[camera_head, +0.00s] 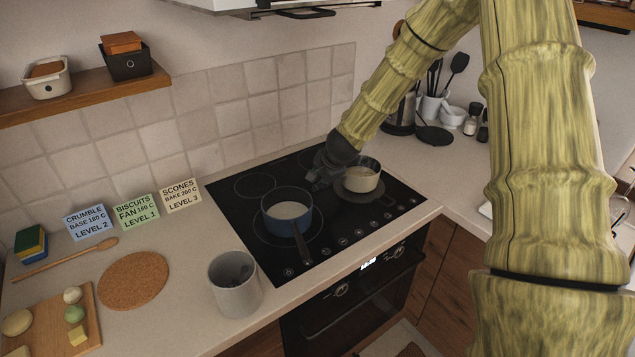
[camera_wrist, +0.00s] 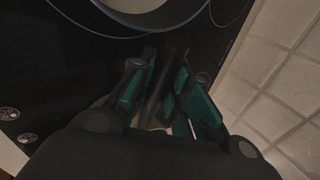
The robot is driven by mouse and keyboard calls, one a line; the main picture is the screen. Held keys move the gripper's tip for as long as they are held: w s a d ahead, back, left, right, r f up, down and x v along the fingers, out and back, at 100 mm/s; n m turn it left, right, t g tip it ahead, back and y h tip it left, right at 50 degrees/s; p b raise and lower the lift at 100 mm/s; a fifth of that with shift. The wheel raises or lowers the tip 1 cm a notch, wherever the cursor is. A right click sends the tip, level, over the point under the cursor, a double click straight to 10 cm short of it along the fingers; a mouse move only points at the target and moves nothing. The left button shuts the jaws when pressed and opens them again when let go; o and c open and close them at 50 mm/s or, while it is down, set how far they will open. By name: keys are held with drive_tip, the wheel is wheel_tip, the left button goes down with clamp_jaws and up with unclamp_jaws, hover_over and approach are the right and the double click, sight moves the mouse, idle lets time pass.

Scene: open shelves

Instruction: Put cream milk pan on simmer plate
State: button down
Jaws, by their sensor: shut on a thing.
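The cream milk pan (camera_head: 361,179) is upright at the right of the hob, over the dark round simmer plate (camera_head: 372,196). Whether its base touches the plate is hard to tell. The plate's rim shows in front of the pan, and its short handle points to the lower right. My gripper (camera_head: 324,174) is to the left of the pan, low over the hob. In the wrist view, my gripper (camera_wrist: 168,92) is shut on the pan's dark handle (camera_wrist: 164,80), between the teal pads. Part of a pan shows at that view's top edge.
A blue pan (camera_head: 287,212) with pale contents stands on the front left ring, close to my gripper, its handle toward the front. A grey pot (camera_head: 236,284) stands left of the hob (camera_head: 330,240). Utensils (camera_head: 432,100) and small jars stand at the back right.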

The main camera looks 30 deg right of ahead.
drive_tip(key=shift+f, duration=0.55)
drive_tip(key=c, duration=1.3)
unclamp_jaws()
drive_tip(key=shift+c, duration=0.2)
drive_tip(key=shift+r, duration=0.1)
drive_tip(key=b+v, duration=0.1)
drive_tip(key=v, duration=1.1)
drive_tip(key=shift+b, duration=0.35)
